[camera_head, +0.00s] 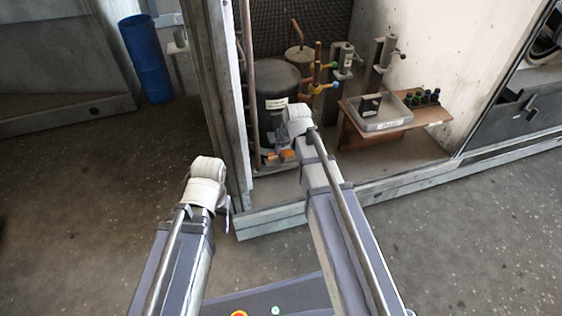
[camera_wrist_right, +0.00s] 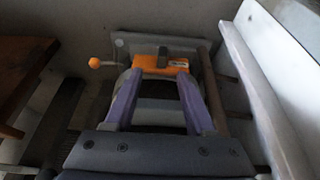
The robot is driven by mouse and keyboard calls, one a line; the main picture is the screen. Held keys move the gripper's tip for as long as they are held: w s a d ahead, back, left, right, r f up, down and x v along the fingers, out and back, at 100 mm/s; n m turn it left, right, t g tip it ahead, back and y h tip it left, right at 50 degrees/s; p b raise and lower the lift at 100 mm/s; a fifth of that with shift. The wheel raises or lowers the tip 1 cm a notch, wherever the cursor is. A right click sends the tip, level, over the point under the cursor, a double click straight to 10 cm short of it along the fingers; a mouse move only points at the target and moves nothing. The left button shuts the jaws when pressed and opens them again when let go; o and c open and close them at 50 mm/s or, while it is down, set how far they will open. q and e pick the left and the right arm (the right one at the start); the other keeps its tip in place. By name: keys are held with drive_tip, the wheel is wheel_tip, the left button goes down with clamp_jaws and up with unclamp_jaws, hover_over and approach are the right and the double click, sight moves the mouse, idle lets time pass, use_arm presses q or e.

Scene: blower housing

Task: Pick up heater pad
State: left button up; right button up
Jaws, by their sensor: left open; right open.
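The heater pad appears to be the flat orange piece with a dark block on it (camera_wrist_right: 150,66) in the right wrist view. It lies just beyond my right gripper's fingertips, on or against a grey part. Orange also shows in the head view (camera_head: 279,156), low by the black cylinder. My right gripper (camera_wrist_right: 160,76) is open, its two purple fingers spread and pointing at the pad, with nothing seen held. I cannot tell whether the fingertips touch it. My left gripper (camera_head: 227,208) is open, outside the cabinet, mostly hidden behind its wrist.
The black cylinder (camera_head: 276,88) stands inside the cabinet behind my right wrist. Pipes with coloured valves (camera_head: 318,80) rise beside it. The cabinet's left post (camera_head: 222,100) stands close to my arms. A blue bin (camera_head: 146,60) is at the back left.

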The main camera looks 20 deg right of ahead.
sight(282, 156)
drive_tip(key=shift+w+f, duration=0.1)
drive_tip(key=shift+f, duration=0.15)
drive_tip(key=b+x, duration=0.5)
drive_tip(key=shift+a+f, duration=0.1)
drive_tip(key=shift+a, duration=0.05)
clamp_jaws()
idle(0.4)
